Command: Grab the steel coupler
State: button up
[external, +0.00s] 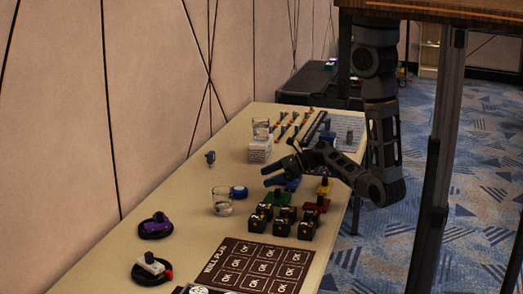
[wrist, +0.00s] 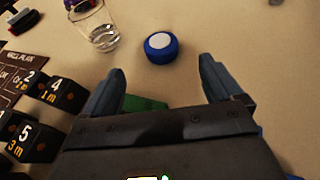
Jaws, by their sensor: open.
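I cannot tell for sure which thing is the steel coupler. A small grey upright piece (external: 210,157) stands alone on the table near the wall, beyond my gripper (external: 272,175). Another small grey piece (external: 349,136) stands on the white sheet at the far right. In the wrist view a dark grey bit (wrist: 276,2) shows cut off at the top edge. My gripper (wrist: 162,66) is open, its fingers apart with nothing between them. It is above the table, pointing toward the wall side. A blue round piece with a white top (wrist: 160,46) lies ahead of the fingers.
A clear glass (external: 222,201) stands near the blue piece. Black numbered blocks (external: 308,224) and a dark "Wall Plan" board (external: 228,251) lie nearer the camera. A second glass (external: 261,129) stands on a white box (external: 260,150). Table by the wall is mostly clear.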

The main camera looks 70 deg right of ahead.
jog(key=c, duration=0.6)
jog(key=shift+r, duration=0.1)
